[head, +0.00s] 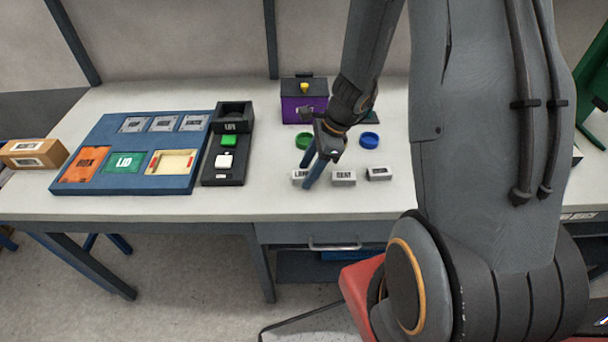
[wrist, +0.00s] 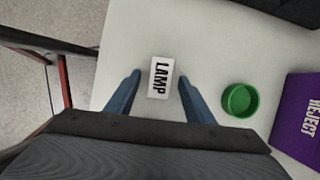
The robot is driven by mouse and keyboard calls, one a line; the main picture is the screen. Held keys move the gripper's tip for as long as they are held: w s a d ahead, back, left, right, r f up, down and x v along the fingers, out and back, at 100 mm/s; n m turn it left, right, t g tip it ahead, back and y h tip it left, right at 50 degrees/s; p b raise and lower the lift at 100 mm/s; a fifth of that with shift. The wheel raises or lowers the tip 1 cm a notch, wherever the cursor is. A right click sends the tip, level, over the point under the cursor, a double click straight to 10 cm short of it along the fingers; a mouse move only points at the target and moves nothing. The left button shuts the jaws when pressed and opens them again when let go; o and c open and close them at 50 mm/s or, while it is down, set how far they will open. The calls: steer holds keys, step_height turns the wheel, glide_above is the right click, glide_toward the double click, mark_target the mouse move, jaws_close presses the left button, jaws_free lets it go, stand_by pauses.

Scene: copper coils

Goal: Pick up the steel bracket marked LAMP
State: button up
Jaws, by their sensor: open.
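The steel bracket marked LAMP (wrist: 159,78) is a small pale block with black letters. In the wrist view it lies on the table between the two blue fingers of my gripper (wrist: 157,83), with clear gaps on both sides. In the head view the LAMP bracket (head: 299,175) is the leftmost of a row, partly hidden by a finger. My gripper (head: 313,171) points down there, its jaws open and empty. How high the fingertips are above the table is hard to tell.
Right of it stand a block marked SENT or similar (head: 343,178) and another labelled block (head: 379,174). Behind are a green ring (head: 304,141), a blue ring (head: 369,140) and a purple REJECT box (wrist: 300,122). A black fixture (head: 222,176) and blue tray (head: 80,186) lie left.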

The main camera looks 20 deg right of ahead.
steer(key=shift+c, duration=0.3)
steer(key=c, duration=1.1)
steer(key=shift+o, duration=0.2)
